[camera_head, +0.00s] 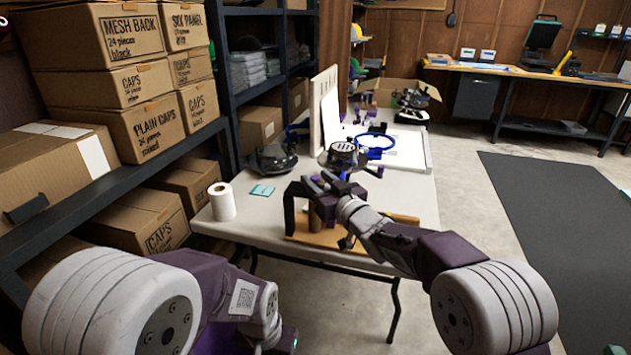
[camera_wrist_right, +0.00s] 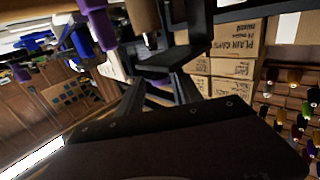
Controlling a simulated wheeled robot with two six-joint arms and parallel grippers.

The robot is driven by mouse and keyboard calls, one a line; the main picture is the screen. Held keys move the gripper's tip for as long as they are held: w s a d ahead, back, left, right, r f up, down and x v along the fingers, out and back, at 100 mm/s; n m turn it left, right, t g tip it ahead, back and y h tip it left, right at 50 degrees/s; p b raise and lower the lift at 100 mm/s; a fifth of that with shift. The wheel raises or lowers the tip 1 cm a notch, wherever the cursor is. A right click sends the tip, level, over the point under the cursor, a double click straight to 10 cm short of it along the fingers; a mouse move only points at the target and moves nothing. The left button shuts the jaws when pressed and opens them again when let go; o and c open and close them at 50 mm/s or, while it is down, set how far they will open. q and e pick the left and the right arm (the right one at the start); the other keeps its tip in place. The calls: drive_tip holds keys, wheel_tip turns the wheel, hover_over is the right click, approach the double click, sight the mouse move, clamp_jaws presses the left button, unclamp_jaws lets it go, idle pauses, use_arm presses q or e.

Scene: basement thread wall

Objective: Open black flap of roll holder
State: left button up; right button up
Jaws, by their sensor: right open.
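The roll holder stands on the table, with a light wooden base (camera_head: 318,237) and a black upright part (camera_head: 290,208) at its left end. My right gripper (camera_head: 322,184) is over the holder, and my wrist hides much of it. In the right wrist view the open fingers of my right gripper (camera_wrist_right: 158,92) point at a black bracket-like part (camera_wrist_right: 165,62) of the holder. I cannot tell whether they touch it, or which part is the flap. My left arm shows at the lower left of the head view, but its gripper is out of view.
A black device (camera_head: 272,160) and a blue hoop (camera_head: 374,146) stand behind. Boxes (camera_head: 138,128) fill the left shelf.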

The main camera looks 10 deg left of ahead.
drive_tip(key=shift+w+a, duration=0.5)
clamp_jaws()
idle(1.2)
